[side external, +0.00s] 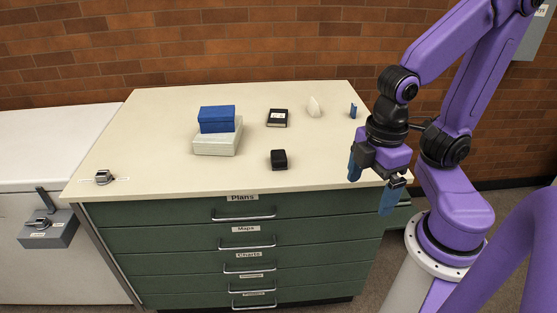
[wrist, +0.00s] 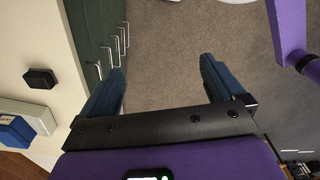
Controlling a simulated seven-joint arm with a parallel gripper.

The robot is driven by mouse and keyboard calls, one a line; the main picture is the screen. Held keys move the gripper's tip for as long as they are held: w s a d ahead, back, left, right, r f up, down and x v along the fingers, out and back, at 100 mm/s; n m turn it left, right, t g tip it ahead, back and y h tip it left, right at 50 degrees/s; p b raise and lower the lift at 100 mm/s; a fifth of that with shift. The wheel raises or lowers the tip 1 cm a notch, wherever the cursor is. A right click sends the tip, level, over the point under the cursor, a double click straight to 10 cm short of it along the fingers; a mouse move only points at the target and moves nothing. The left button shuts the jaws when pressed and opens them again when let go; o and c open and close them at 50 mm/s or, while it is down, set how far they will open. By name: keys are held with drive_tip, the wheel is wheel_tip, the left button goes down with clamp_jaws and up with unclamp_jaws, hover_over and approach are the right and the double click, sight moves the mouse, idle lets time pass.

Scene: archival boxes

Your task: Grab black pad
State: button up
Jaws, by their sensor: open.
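A small black block-like pad (side external: 279,159) sits on the cream cabinet top, near the middle of its front part. It also shows in the wrist view (wrist: 40,78) at the left, outside the jaws. A flat black item with a white label (side external: 277,118) lies farther back; I cannot tell which of the two is called the pad. My gripper (side external: 372,185) has blue fingers spread apart with nothing between them. It hangs at the right front edge of the cabinet, to the right of both black items. In the wrist view, only floor shows between the fingers (wrist: 163,68).
A blue box (side external: 217,118) rests on a pale grey box (side external: 217,142) left of the black items. A white pointed object (side external: 314,106) and a small blue object (side external: 353,110) stand at the back right. A metal item (side external: 103,177) lies front left. The front right surface is clear.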

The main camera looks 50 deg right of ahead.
wheel_tip(320, 180, up, 3)
drive_tip(key=m, duration=0.3)
hover_over(279, 155)
drive_tip(key=f, duration=0.9)
drive_tip(key=shift+s+d+f, duration=0.15)
drive_tip(key=shift+s+f, duration=0.1)
drive_tip(key=shift+f, duration=0.15)
drive_tip(key=shift+w+f, duration=0.15)
drive_tip(key=shift+f, duration=1.45)
drive_tip(key=shift+w+f, duration=0.15)
drive_tip(key=shift+f, duration=1.4)
drive_tip(key=c, duration=1.1)
